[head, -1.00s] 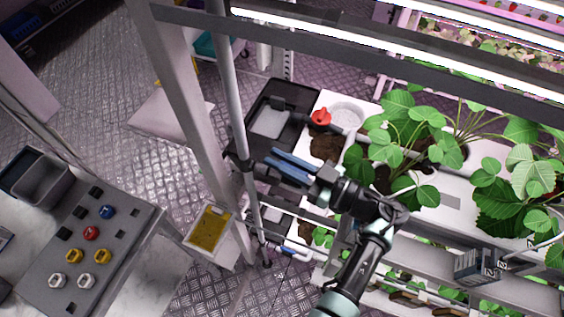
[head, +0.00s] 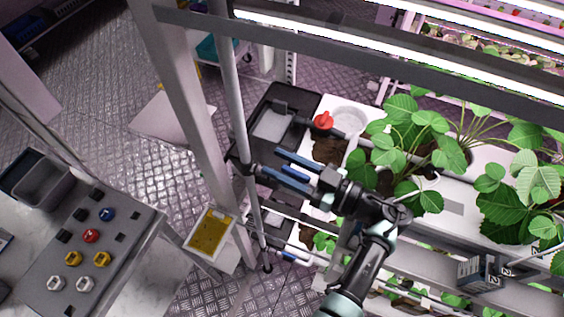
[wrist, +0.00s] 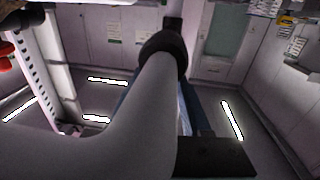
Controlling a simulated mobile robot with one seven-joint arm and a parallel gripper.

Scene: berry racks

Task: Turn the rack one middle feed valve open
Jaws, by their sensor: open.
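A red valve handle (head: 323,121) sits on a grey pipe at the left end of the planted white tray (head: 455,190). Red also shows at the left edge of the wrist view (wrist: 6,60). I cannot tell which rack valve this is. My gripper (head: 272,162) is open, its blue fingers apart, and points left toward the grey upright pipe (head: 229,90). It is below and left of the red handle in the head view, apart from it. In the wrist view a thick grey pipe with a dark collar (wrist: 165,50) hides most of the blue fingers.
A black tank (head: 290,95) is behind my gripper. Strawberry plants (head: 415,125) fill the tray on the right. A rack post (head: 185,110) stands on the left. A panel with coloured knobs (head: 95,245) is at the lower left. A yellow card (head: 211,232) hangs near the post.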

